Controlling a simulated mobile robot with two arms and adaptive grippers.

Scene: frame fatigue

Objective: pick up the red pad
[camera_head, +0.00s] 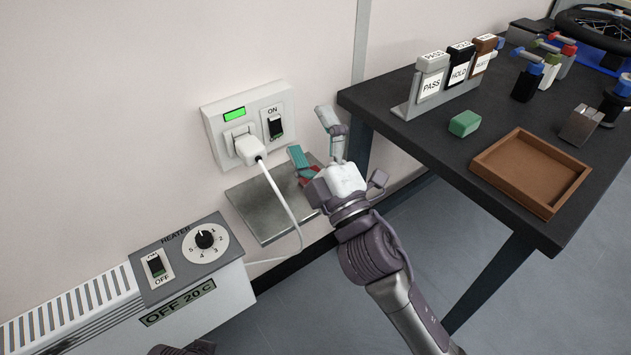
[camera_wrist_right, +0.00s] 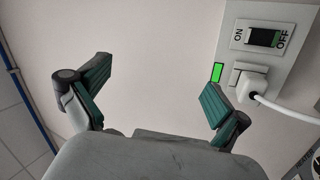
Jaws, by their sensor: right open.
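Part of a red object (camera_head: 308,173), seemingly the red pad, shows over the grey metal shelf (camera_head: 262,222) on the wall. My right gripper hides most of it, so I cannot tell its full shape. My right gripper (camera_head: 313,140) is open, with its fingers spread just above and in front of the shelf. In the right wrist view the gripper (camera_wrist_right: 155,88) has a wide gap with nothing between its teal-lined fingers. That view shows the wall beyond them and no red pad.
A white plug (camera_head: 248,150) sits in the wall socket; its cord hangs across the shelf. A heater (camera_head: 190,255) stands at lower left. The dark table (camera_head: 440,155) at right holds a green block (camera_head: 464,123), a brown tray (camera_head: 520,143), a labelled rack (camera_head: 405,108) and several clamps.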

